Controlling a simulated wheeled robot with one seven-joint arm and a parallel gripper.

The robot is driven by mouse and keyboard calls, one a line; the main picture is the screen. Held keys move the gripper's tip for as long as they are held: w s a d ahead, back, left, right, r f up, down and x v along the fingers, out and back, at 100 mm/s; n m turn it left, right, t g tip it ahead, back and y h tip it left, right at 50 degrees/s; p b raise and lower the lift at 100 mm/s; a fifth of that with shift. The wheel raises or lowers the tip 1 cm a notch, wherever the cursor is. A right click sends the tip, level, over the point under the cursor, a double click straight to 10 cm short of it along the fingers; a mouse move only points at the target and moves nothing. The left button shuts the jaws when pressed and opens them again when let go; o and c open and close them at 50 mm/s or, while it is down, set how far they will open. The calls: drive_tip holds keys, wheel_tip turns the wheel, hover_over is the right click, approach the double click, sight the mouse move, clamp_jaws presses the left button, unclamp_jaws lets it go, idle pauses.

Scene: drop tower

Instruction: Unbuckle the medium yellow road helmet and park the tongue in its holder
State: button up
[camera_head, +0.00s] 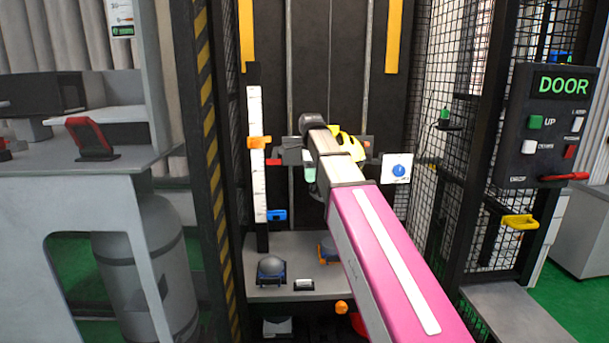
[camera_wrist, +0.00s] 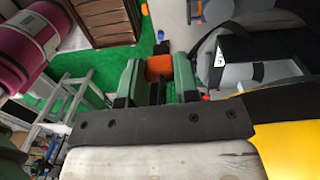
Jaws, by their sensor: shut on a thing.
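The yellow helmet (camera_head: 347,144) sits in the drop tower, partly hidden behind my arm in the head view. In the wrist view its yellow and black shell (camera_wrist: 285,118) fills the lower right, close beside my gripper. A dark strap (camera_wrist: 212,38) curves at the upper right. My gripper (camera_wrist: 158,72) is shut on a small orange piece between its green fingers. A small dark part shows just beyond the orange piece. I cannot tell whether the orange piece is the buckle tongue or whether it is joined to the strap. The tongue's holder cannot be made out.
A white scale (camera_head: 256,180) with an orange slider (camera_head: 260,142) stands left of the helmet. A white card with a blue dot (camera_head: 397,168) is to its right. A grey platform (camera_head: 340,285) below bears a dark rounded object (camera_head: 271,268). Mesh and a DOOR panel (camera_head: 545,125) bound the right.

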drive_tip(key=w+d, duration=0.1)
drive_tip(key=d, duration=1.2)
drive_tip(key=w+d+r, duration=0.1)
drive_tip(key=d, duration=1.3)
drive_tip(key=shift+w+d+r, duration=0.2)
drive_tip(key=shift+w+r, duration=0.05)
drive_tip(key=shift+r, duration=0.05)
idle(1.2)
drive_tip(key=shift+w, duration=0.1)
